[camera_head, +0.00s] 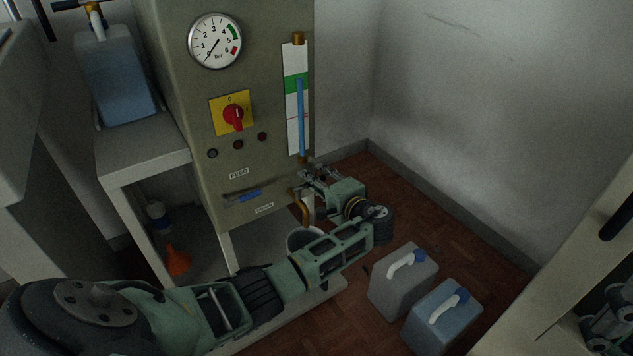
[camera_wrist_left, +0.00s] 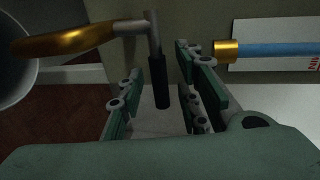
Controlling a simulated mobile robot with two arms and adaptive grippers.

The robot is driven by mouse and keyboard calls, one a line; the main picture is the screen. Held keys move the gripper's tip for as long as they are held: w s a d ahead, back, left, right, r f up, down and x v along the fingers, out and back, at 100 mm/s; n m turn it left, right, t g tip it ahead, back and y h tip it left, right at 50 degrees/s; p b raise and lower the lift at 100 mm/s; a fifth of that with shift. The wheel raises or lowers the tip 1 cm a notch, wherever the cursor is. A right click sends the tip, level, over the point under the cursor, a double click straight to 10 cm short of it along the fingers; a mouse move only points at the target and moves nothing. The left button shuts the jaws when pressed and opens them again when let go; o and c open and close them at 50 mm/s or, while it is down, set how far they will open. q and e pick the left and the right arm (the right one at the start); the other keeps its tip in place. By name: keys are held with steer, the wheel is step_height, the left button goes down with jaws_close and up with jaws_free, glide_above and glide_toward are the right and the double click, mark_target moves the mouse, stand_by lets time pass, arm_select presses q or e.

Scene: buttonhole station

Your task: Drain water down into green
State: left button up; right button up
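The level gauge (camera_head: 297,125) on the cabinet has a blue water column (camera_head: 301,118). Its top appears to lie in the upper part of the green band (camera_head: 290,83). A brass drain spout (camera_head: 304,212) curves down below the gauge; it also shows in the left wrist view (camera_wrist_left: 65,43). A black valve handle (camera_wrist_left: 160,82) hangs from a metal stem beside it. My left gripper (camera_head: 318,174) is at the valve, its fingers open on either side of the handle. I see gaps there, with no clear contact. My right gripper (camera_head: 608,318) shows partly at the lower right edge.
A bucket (camera_head: 304,238), partly hidden by my left arm, stands under the spout. Two jerrycans (camera_head: 403,283) (camera_head: 441,318) stand on the floor. Another jerrycan (camera_head: 119,80) is on the shelf unit (camera_head: 145,152), with an orange funnel (camera_head: 177,261) below. The cabinet carries a red switch (camera_head: 233,117) and pressure dial (camera_head: 215,41).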

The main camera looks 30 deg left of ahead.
arm_select(q)
steer(key=v, duration=1.2)
steer(key=shift+w, duration=0.1)
